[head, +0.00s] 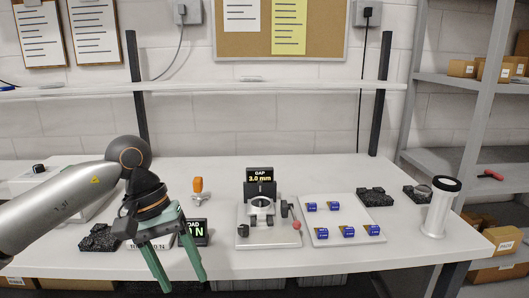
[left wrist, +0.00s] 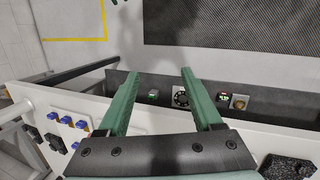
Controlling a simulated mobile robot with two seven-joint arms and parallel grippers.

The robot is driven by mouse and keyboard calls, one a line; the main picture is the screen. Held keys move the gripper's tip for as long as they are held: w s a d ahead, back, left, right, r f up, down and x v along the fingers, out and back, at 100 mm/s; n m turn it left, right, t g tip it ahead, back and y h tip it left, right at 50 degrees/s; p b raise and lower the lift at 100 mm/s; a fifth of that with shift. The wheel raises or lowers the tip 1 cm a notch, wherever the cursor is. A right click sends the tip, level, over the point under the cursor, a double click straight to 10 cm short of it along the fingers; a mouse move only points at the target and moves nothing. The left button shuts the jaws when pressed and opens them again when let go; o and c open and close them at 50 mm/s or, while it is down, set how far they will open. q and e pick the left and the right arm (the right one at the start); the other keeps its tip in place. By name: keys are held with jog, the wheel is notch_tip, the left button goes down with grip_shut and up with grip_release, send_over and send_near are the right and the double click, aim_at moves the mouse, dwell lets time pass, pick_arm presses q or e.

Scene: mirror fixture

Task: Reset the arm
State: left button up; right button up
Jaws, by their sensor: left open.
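My left gripper (head: 180,281) comes in from the left in the head view, its green fingers pointing down near the table's front edge. The fingers are apart and nothing is between them. In the left wrist view the same gripper (left wrist: 160,76) is open, over the table's front edge with floor beyond. The mirror fixture (head: 262,207) stands mid-table, to the right of the gripper and apart from it, below a display reading "GAP 3.0 mm" (head: 259,174). My right gripper is not in view.
A white tray (head: 356,212) with several blue blocks lies right of the fixture. A white cylinder with a black top (head: 438,208) stands at the right. A load display (head: 194,232) is close behind the gripper.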

pick_arm(q)
jog(key=s+d+r+n+g+h+p, duration=0.1)
jog(key=s+d+n+h, duration=0.2)
jog(key=d+n+h, duration=0.6)
jog(key=s+d+r+n+g+h+p, duration=0.15)
jog(key=s+d+n+h, duration=0.35)
jog(key=d, duration=0.5)
jog(key=w+a+f+n+t+h+p, duration=0.15)
jog(key=w+n+t, duration=0.25)
jog(key=n+t, duration=0.55)
jog(key=w+a+f+n+t+h+p, duration=0.1)
jog(key=w+a+n+t, duration=0.15)
jog(key=n+t, duration=0.7)
jog(key=w+a+f+n+t+y, duration=0.1)
jog(key=a+f+n+y, duration=0.4)
jog(key=n, duration=0.5)
jog(key=a+f+n+t+y, duration=0.1)
jog(key=a+f+n+y, duration=0.2)
jog(key=f+n+y, duration=0.55)
jog(key=s+a+f+n+g+y+p, duration=0.1)
jog(key=s+a+f+n+g+y, duration=0.1)
jog(key=s+f+n, duration=0.6)
jog(key=s+a+f+n+g+y+p, duration=0.1)
jog(key=s+a+f+n+g, duration=0.4)
jog(key=s+a+f+n, duration=0.2)
notch_tip(320, 180, down, 2)
jog(key=shift+s+n+y, duration=0.4)
jog(key=shift+s+n, duration=0.05)
jog(key=shift+n, duration=0.2)
